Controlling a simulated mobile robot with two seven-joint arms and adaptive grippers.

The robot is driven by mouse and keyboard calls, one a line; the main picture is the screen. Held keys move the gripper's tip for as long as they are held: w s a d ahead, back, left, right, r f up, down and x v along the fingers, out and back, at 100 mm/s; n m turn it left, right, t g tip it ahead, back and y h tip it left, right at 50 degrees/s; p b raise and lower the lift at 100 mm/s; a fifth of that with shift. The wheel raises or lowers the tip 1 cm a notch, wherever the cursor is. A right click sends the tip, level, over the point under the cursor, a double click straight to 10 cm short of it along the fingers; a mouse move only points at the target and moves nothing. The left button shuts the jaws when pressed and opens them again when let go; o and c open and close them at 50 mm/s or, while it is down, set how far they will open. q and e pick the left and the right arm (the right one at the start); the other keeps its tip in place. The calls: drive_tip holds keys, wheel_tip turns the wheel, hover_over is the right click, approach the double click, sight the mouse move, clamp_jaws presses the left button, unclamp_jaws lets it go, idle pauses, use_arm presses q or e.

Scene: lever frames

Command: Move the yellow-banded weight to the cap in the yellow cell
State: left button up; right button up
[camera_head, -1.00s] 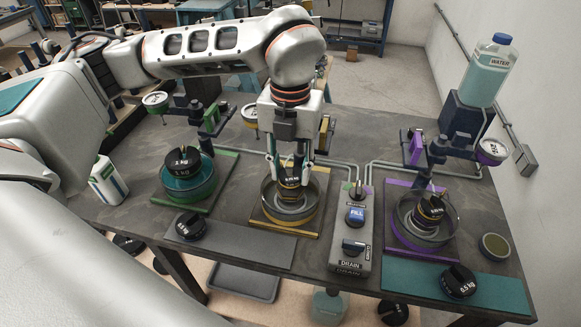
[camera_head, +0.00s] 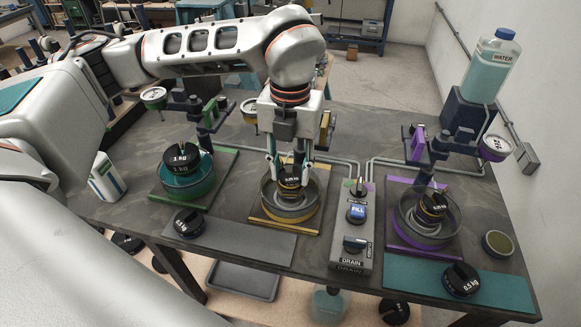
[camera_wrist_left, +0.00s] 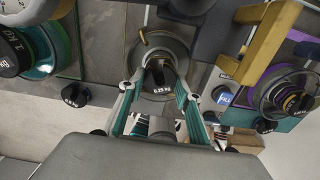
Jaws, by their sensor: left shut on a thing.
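A black weight (camera_head: 289,183) marked 0.25 kg with a yellowish band is in the round glass-like cell on the yellow base (camera_head: 257,222), near the front middle of the table. My left gripper (camera_head: 290,163) points straight down over this cell and is shut on the weight's top. In the left wrist view the weight (camera_wrist_left: 161,82) sits between my two fingertips, above the round cell. The cap under the weight is hidden. Another black weight (camera_head: 433,204) with a yellowish band stands tilted in the purple cell (camera_head: 405,235). My right gripper is not in view.
A 1 kg weight (camera_head: 181,157) sits in the green cell (camera_head: 190,192). Loose black weights lie on the grey mat (camera_head: 250,246) and teal mat (camera_head: 410,282). A fill and drain control box (camera_head: 348,250) stands close to the right of the yellow cell. Gauges on posts stand behind the cells.

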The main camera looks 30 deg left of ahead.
use_arm(q)
drive_tip(key=shift+f, duration=0.25)
drive_tip(key=o, duration=1.2)
drive_tip(key=o, duration=0.4)
wheel_tip(320, 180, up, 7)
drive_tip(key=p, duration=0.3)
